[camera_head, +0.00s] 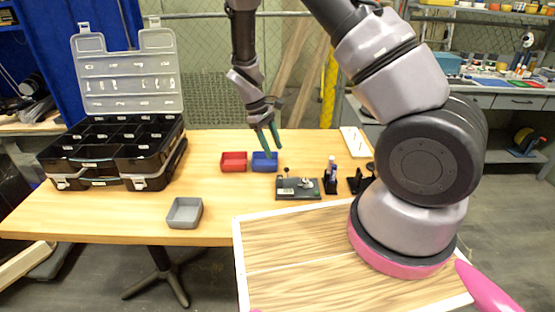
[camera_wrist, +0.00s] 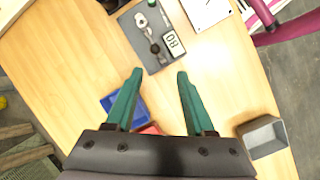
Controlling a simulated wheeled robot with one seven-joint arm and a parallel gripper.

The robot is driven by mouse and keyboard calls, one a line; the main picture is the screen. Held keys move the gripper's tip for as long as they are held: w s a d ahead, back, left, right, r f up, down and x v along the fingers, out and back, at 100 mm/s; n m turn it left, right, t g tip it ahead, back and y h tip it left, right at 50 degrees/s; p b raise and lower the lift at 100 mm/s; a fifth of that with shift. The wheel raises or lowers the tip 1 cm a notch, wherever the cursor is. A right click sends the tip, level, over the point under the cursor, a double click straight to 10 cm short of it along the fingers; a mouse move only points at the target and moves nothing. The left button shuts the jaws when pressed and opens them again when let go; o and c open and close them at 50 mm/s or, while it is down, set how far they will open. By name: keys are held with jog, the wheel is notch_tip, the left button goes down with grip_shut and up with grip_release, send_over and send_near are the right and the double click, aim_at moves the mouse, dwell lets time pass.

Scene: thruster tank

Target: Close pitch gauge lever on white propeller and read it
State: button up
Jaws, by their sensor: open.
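The pitch gauge is a dark grey plate (camera_head: 298,194) on the wooden table, right of the blue bin. A small white propeller (camera_head: 307,184) sits on it, and a black-knobbed lever (camera_head: 286,171) stands up at its left. In the wrist view the plate (camera_wrist: 134,42) lies beyond my fingertips, with the white propeller (camera_wrist: 140,19) and a white display (camera_wrist: 174,43). The display shows dark digits like "80", seen at a slant. My gripper (camera_wrist: 160,74) has green fingers spread apart and empty; in the head view my gripper (camera_head: 269,150) hangs above the blue bin.
A red bin (camera_head: 233,162) and a blue bin (camera_head: 265,163) stand left of the gauge. A grey bin (camera_head: 184,213) is near the front edge. An open black organizer case (camera_head: 112,150) fills the left. A black stand (camera_head: 330,181) is close right of the gauge.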

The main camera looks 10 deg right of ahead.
jog(key=shift+v, duration=0.95)
